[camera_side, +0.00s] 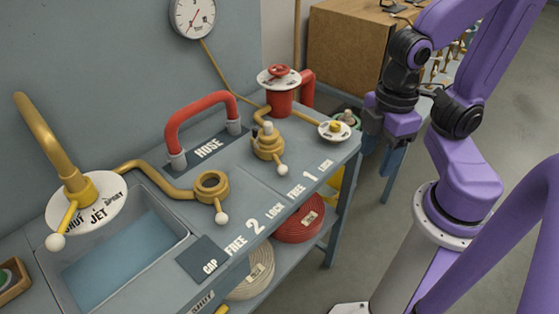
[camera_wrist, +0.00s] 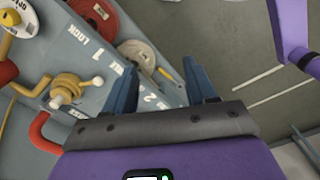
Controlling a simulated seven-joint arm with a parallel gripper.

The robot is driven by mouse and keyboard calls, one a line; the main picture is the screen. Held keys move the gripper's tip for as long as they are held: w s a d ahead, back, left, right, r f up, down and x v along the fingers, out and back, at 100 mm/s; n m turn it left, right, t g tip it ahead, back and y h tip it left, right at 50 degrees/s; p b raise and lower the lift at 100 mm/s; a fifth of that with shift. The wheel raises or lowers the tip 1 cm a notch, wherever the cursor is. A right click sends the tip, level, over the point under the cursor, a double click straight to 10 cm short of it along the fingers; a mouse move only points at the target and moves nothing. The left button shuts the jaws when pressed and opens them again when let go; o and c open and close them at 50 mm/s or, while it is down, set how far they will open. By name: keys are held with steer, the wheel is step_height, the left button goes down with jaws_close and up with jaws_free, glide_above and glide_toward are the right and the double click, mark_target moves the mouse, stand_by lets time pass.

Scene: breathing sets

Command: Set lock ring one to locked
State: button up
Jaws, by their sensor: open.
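Lock ring one (camera_side: 268,148) is a brass collar on the grey bench behind the printed "FREE 1 LOCK" label (camera_side: 310,178). Its short lever ends in a white ball (camera_side: 282,170), which points to the bench's front edge and sits nearer FREE than LOCK. The brass fitting also shows at the left of the wrist view (camera_wrist: 66,88). My gripper (camera_side: 372,132) is beyond the bench's right end in the side view, apart from the ring. In the wrist view its two dark fingers (camera_wrist: 160,88) are spread with nothing between them.
A red hose handle (camera_side: 205,115), a red standpipe (camera_side: 279,100) and a small yellow-knobbed dial (camera_side: 335,129) stand near the ring. A second brass ring (camera_side: 212,187) with a white-ball lever is to its left. Rolled hoses (camera_side: 300,220) lie on the shelf below.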

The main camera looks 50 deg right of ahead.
steer(key=w+a+r+m+g, duration=0.1)
steer(key=w+a+m, duration=0.25)
steer(key=w, duration=0.45)
steer(key=m+g+y, duration=0.3)
steer(key=m, duration=0.9)
glide_above(278, 164)
steer(key=w+d, duration=0.4)
steer(key=d, duration=0.1)
step_height(278, 164, down, 3)
steer(key=x, duration=1.7)
steer(key=shift+f, duration=0.2)
steer(key=shift+w+n, duration=0.1)
steer(key=shift+n, duration=0.15)
jaws_close()
